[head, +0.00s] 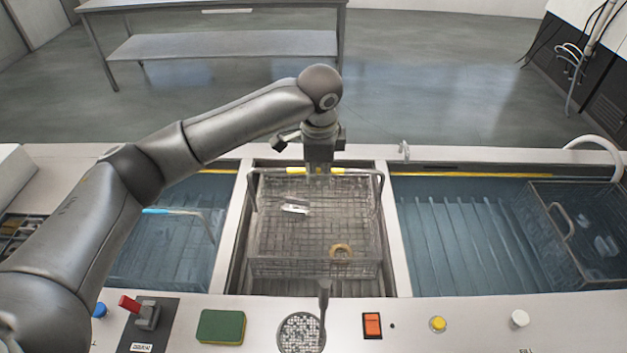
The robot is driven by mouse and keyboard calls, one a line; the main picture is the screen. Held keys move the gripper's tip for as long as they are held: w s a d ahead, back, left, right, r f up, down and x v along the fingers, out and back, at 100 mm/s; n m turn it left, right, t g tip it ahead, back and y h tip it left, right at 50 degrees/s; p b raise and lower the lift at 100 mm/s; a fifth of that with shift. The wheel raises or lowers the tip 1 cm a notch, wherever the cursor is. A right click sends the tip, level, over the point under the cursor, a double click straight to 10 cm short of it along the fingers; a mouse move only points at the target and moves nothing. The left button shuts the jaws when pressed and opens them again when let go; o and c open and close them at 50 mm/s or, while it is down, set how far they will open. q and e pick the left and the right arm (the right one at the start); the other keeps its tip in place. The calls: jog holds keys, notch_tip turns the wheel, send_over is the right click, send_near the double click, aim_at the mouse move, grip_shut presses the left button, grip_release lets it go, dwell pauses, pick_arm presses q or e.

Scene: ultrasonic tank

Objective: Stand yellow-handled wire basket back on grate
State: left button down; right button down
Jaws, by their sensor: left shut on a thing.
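The wire basket (287,237) is in the middle bay, with a yellow grip on its handle (357,171) at the far side. My left gripper (321,170) comes down from above and is shut on the middle of that yellow handle. The basket looks upright and holds a brass-coloured ring (340,252) and a small silvery part (295,208). The grate (345,288) shows as a strip at the front of the bay; the basket hides most of it. I cannot tell whether the basket's bottom touches it. My right gripper is out of view.
Water-filled tanks lie on both sides: the left with a blue-handled basket (170,211), the right (455,235) with a dark basket (545,250). On the front ledge are a green sponge (221,326), a round strainer (300,333), an orange switch (372,325) and knobs.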

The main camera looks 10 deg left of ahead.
pick_arm(q)
jog(key=shift+w+a+f, duration=0.2)
jog(key=shift+a+f, duration=0.05)
jog(key=shift+a, duration=0.05)
jog(key=f, duration=0.1)
jog(key=f+p, duration=0.2)
jog(key=f, duration=0.1)
jog(key=shift+w+a, duration=0.15)
jog(key=shift+a, duration=0.1)
jog(key=c, duration=1.5)
grip_release()
jog(key=shift+f, duration=0.1)
